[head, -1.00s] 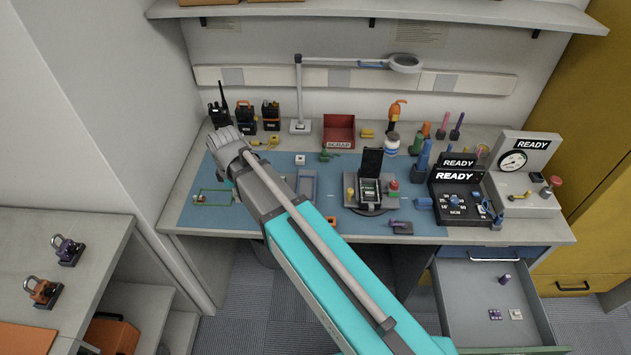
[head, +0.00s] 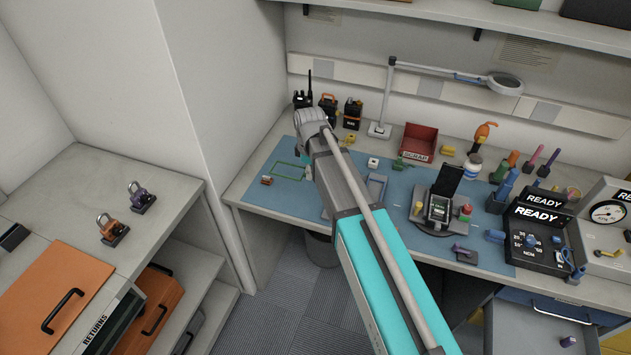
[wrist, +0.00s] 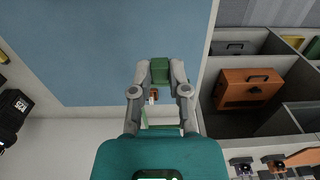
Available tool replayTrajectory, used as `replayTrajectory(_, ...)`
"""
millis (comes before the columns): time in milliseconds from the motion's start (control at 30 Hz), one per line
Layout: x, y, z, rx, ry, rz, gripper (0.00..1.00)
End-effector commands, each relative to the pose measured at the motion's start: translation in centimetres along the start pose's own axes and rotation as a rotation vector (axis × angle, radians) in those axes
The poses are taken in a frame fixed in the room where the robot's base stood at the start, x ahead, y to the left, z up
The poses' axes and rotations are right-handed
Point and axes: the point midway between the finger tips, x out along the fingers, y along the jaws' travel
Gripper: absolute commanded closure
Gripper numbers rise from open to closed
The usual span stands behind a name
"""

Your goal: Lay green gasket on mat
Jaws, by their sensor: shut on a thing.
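My gripper (wrist: 159,84) is shut on a green piece, taken as the green gasket (wrist: 159,71), which shows between the fingertips in the wrist view. Its full shape is unclear. A thin green rectangular outline (head: 291,163) shows at the mat's left end. I cannot tell the gasket's height above the mat.
A small orange-brown part (head: 267,180) sits by the outline's corner. Radios (head: 328,107) stand behind the mat. A blue-grey tray (head: 377,188), a red scrap bin (head: 419,140) and a dark device (head: 440,207) are to the right. Padlocks (head: 112,229) sit on the left counter.

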Motion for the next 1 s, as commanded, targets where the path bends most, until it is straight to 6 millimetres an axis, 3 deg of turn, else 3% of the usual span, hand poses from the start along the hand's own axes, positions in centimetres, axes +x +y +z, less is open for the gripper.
replayTrajectory(133, 1.6, 2.9, -0.8, 0.002, 0.000, 0.000, 0.97)
replayTrajectory(500, 5.1, 5.5, -1.3, 0.001, 0.000, 0.000, 0.97)
replayTrajectory(1000, 6.1, 6.5, -1.4, 0.002, 0.000, 0.000, 0.97)
